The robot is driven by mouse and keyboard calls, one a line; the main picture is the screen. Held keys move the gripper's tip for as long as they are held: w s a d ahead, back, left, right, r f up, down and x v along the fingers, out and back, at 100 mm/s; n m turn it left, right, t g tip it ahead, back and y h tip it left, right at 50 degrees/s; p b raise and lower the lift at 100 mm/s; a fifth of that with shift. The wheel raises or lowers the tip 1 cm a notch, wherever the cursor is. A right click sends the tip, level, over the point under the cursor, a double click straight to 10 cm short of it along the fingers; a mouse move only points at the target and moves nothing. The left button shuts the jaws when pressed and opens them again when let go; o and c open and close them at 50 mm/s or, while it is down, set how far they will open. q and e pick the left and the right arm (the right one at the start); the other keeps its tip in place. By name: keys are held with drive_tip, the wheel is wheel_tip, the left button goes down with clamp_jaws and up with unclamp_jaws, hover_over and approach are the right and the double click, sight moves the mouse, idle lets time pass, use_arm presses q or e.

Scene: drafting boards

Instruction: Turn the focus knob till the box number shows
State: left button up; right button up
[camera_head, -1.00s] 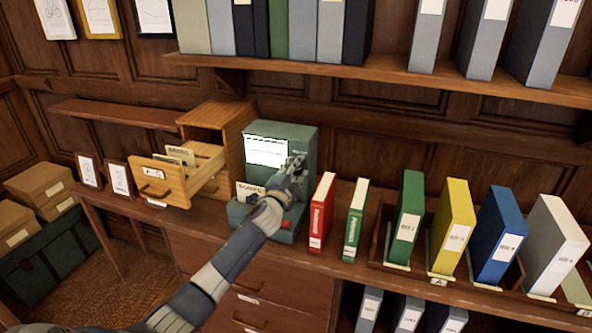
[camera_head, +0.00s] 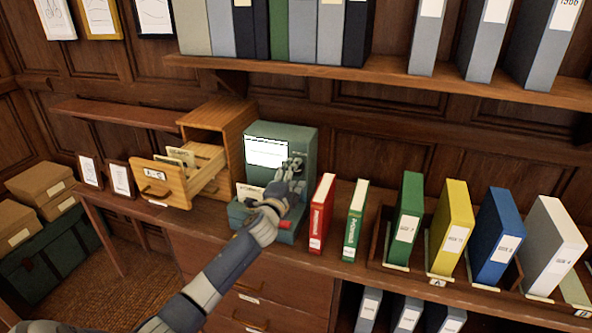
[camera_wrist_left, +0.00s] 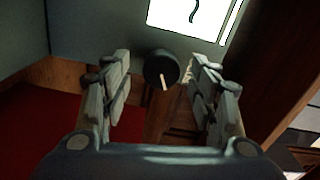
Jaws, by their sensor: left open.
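The green reader (camera_head: 260,131) stands on the desk with a lit white screen (camera_head: 266,152). Its text is too small to read. In the left wrist view the screen (camera_wrist_left: 190,18) shows only part, with a dark curved stroke on it. The round dark focus knob (camera_wrist_left: 161,68), with a pale pointer line, is on the reader's face. My left gripper (camera_head: 295,166) is at the reader's front, right of the screen. In the left wrist view the open left gripper (camera_wrist_left: 160,85) has one finger either side of the knob, with gaps. My right gripper is out of view.
An open wooden card drawer (camera_head: 160,186) juts out left of the reader. A red book (camera_head: 321,212) and a green book (camera_head: 355,220) stand close on its right. Several coloured binders stand in a rack farther right. A shelf (camera_head: 390,72) runs above.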

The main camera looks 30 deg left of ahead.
use_arm(q)
drive_tip(key=p+v, duration=0.1)
drive_tip(key=v, duration=0.5)
drive_tip(key=shift+s, duration=0.15)
idle(0.3)
